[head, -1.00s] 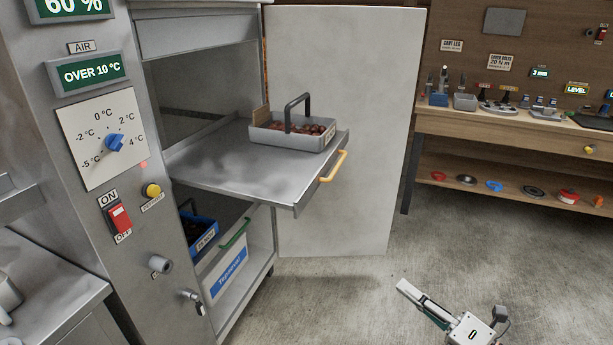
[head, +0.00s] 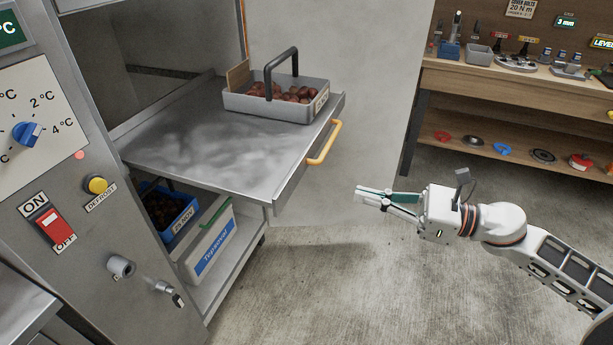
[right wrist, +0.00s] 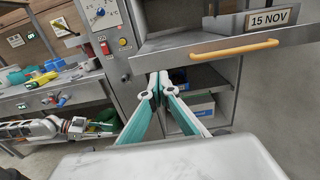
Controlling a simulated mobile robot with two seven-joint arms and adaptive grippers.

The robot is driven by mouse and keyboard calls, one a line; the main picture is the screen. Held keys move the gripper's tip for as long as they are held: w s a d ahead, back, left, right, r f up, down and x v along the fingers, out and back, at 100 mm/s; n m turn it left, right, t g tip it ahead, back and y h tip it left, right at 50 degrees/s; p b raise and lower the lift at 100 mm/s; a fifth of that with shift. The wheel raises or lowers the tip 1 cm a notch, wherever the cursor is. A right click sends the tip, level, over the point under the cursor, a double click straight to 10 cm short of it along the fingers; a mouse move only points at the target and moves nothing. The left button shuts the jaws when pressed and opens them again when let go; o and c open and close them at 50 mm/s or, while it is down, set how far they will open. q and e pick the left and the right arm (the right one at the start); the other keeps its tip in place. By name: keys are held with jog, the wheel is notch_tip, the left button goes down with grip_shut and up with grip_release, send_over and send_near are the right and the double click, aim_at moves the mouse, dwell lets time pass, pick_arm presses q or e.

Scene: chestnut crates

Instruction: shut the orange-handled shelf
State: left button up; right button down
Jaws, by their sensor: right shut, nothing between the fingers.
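The orange-handled shelf (head: 200,150) is a steel shelf pulled well out of the cabinet. Its orange handle (head: 324,143) is on the front edge; the handle also shows in the right wrist view (right wrist: 234,50). A grey crate of chestnuts (head: 262,105) with a dark upright handle stands on the shelf's far part. My right gripper (head: 358,193) is shut and empty, apart from the shelf, to the right of and lower than the handle in the head view. In the right wrist view my left gripper (right wrist: 76,125) shows small at the left; its fingers are unclear.
Below the shelf are a blue crate (head: 172,237) and a white, green-handled crate (head: 207,252). The open cabinet door (head: 350,60) stands behind the shelf. A workbench (head: 520,87) is at the right. The floor before the cabinet is clear.

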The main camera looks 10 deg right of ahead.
aim_at(293, 178)
jog(key=p+x, duration=0.3)
jog(key=x, duration=0.8)
jog(key=shift+w+a+r+p, duration=0.15)
jog(key=shift+w+a+p, duration=0.1)
jog(key=shift+w+p, duration=0.1)
jog(key=shift+w+a, duration=0.2)
jog(key=shift+a, duration=0.2)
